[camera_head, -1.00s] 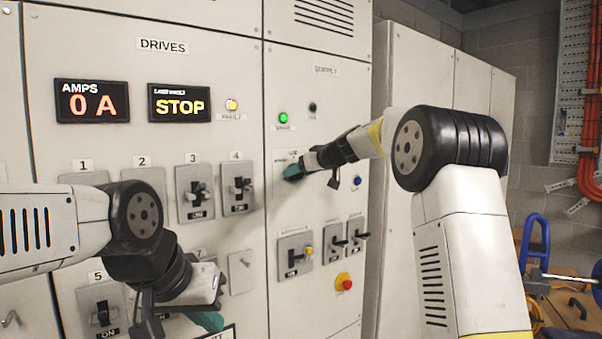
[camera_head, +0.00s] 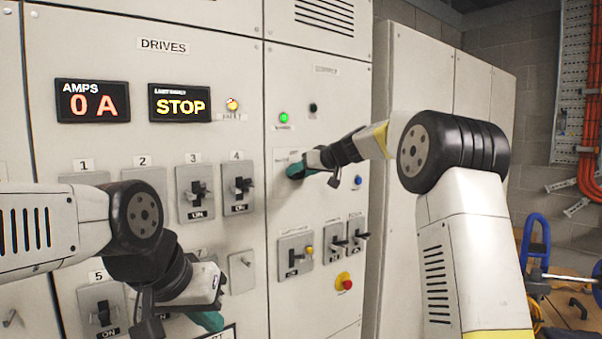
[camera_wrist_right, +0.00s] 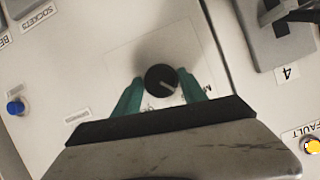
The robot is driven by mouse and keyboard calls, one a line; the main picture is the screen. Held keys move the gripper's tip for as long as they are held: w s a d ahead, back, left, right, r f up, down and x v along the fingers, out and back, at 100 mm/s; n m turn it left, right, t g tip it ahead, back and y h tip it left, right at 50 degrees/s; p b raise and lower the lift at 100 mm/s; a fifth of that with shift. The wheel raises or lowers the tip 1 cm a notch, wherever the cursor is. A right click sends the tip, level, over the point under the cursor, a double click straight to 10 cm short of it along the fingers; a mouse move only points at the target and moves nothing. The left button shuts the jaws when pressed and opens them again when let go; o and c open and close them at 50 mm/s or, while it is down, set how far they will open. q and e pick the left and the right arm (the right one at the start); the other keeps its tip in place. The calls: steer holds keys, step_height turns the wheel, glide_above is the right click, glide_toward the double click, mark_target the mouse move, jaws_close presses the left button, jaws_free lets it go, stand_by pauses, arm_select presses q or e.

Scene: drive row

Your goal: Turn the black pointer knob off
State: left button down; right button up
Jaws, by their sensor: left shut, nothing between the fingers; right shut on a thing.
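In the head view my right gripper (camera_head: 295,171) is against the right-hand panel and hides the knob. My left gripper (camera_head: 206,321) is shut and empty, low in front of the DRIVES panel, with one teal fingertip showing. The lettering around the knob is partly hidden.
A lit green lamp (camera_head: 283,118) is above my right gripper and a blue button (camera_head: 357,181) to its right. Several switches, including switch 4 (camera_head: 238,187), are to its left. A red button (camera_head: 346,284) on yellow is below. The display (camera_head: 180,103) reads STOP.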

steer(key=m+y, duration=0.1)
steer(key=m, duration=0.1)
steer(key=m+g+y, duration=0.1)
steer(key=m+y, duration=0.1)
steer(key=m, duration=0.1)
steer(key=shift+w+d+f, duration=0.1)
steer(key=shift+d, duration=0.05)
steer(key=shift+m, duration=0.4)
stand_by(0.4)
steer(key=o, duration=1.2)
steer(key=v, duration=0.7)
steer(key=shift+d, duration=0.4)
